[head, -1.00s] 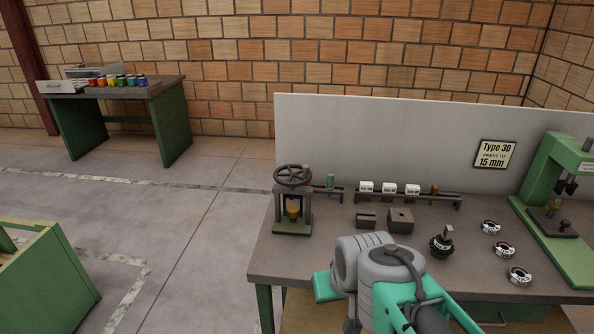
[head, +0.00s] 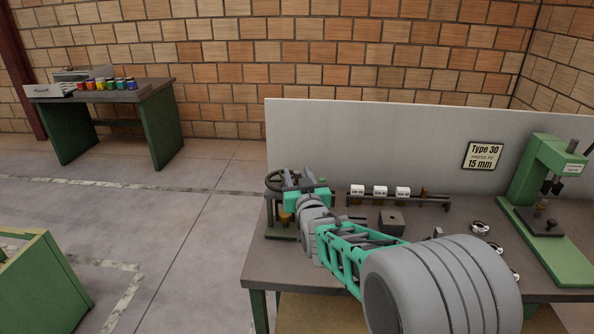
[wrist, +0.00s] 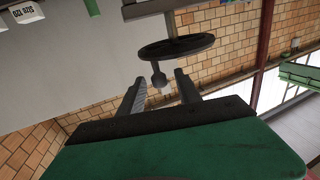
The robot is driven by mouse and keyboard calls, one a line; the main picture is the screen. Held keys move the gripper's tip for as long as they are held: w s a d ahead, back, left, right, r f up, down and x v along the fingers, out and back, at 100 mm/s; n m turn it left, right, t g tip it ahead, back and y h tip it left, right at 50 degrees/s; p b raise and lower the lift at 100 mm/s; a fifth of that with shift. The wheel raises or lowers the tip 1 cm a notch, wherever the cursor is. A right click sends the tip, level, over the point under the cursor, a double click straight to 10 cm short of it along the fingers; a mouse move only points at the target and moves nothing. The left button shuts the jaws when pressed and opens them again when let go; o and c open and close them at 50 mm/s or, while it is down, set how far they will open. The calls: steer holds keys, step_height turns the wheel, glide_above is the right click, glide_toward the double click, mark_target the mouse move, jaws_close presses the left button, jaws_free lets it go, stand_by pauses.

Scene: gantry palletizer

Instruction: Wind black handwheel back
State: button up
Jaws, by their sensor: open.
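The black handwheel (head: 272,182) sits on top of a small press (head: 272,234) at the left end of the bench. My gripper (head: 296,178) is at its right side and hides part of the wheel and press. The wheel also shows in the wrist view (wrist: 182,46), with its crank handle (wrist: 157,78) sticking out from the rim. My gripper is open, its two fingers on either side of the handle in that view. I cannot tell whether either finger touches it.
A rack with white labelled blocks (head: 380,191) stands right of my gripper. Dark blocks (head: 391,220) lie on the bench beyond my arm. A green press (head: 545,185) stands at the right. A grey panel (head: 400,140) backs the bench.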

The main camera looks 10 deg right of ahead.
steer(key=shift+w, duration=0.65)
steer(key=shift+c, duration=0.5)
jaws_close()
